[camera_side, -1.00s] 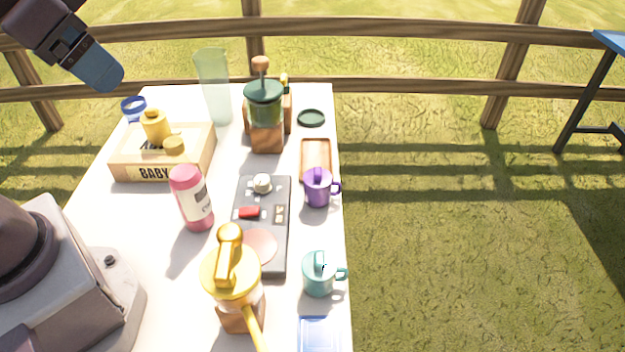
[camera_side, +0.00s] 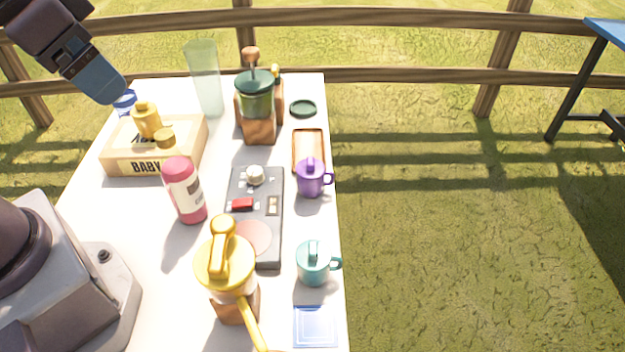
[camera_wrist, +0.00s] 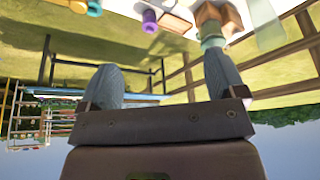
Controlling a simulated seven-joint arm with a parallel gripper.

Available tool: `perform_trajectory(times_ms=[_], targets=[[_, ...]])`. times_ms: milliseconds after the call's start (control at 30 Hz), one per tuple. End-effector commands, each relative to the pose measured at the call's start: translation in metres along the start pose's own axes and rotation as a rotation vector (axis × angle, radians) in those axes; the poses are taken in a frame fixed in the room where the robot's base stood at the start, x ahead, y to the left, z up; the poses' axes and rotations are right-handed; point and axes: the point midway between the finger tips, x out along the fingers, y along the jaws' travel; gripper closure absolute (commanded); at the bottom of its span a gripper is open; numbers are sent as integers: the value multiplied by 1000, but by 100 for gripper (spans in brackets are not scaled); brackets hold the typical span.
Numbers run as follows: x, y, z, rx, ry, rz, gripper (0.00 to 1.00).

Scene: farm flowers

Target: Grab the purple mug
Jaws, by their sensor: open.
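The purple mug (camera_side: 310,178) stands upright near the table's right edge in the side view, with its handle pointing right. It is just in front of a small orange-brown tray (camera_side: 308,132); I cannot tell whether they touch. In the wrist view the purple mug (camera_wrist: 149,20) is small, at the top, between and beyond the fingers. My gripper (camera_wrist: 164,82) is open and empty, with two grey-blue fingers spread wide. In the side view my gripper (camera_side: 103,86) is at the upper left, over the table's far left corner, well away from the mug.
A teal mug (camera_side: 313,264) stands nearer the camera on the right edge. A dark panel (camera_side: 264,205), pink bottle (camera_side: 184,190), yellow-topped pot (camera_side: 224,265), wooden box (camera_side: 125,150), tall glass (camera_side: 205,80) and green-lidded grinder (camera_side: 257,100) crowd the table (camera_side: 150,260).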

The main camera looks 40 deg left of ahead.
Motion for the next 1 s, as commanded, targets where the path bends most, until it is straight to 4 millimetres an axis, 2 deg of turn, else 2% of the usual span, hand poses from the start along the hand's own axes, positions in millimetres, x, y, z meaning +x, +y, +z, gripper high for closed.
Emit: perform_trajectory(times_ms=[167,367,567,800,900,1000], targets=[[42,14,-11,182,-200,-26,10],[95,21,-32,536,-382,-148,10],[157,32,-57,989,-532,-299,10],[238,55,-91,1629,-672,-512,10],[266,67,-109,1885,-708,-608,10],[281,75,-132,2079,-724,-701,10]])
